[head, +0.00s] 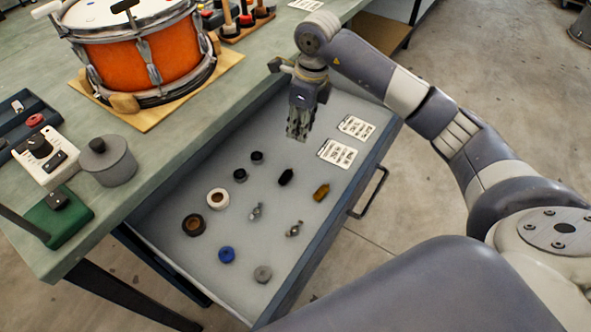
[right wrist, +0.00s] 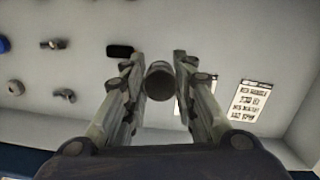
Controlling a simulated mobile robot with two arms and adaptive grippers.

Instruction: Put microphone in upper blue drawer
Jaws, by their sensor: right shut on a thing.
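The blue drawer (head: 352,182) is pulled open under the bench top, its grey floor holding small items. My right gripper (head: 298,134) is over the far part of the drawer, pointing down. In the right wrist view its fingers (right wrist: 158,70) are closed around the microphone (right wrist: 160,82), of which only a dark round end shows. The microphone cannot be made out in the head view. How high it is above the drawer floor is hard to tell. My left gripper is not in view.
An orange drum (head: 150,58) stands on the bench (head: 185,125). A grey pot (head: 110,163) sits near its edge.

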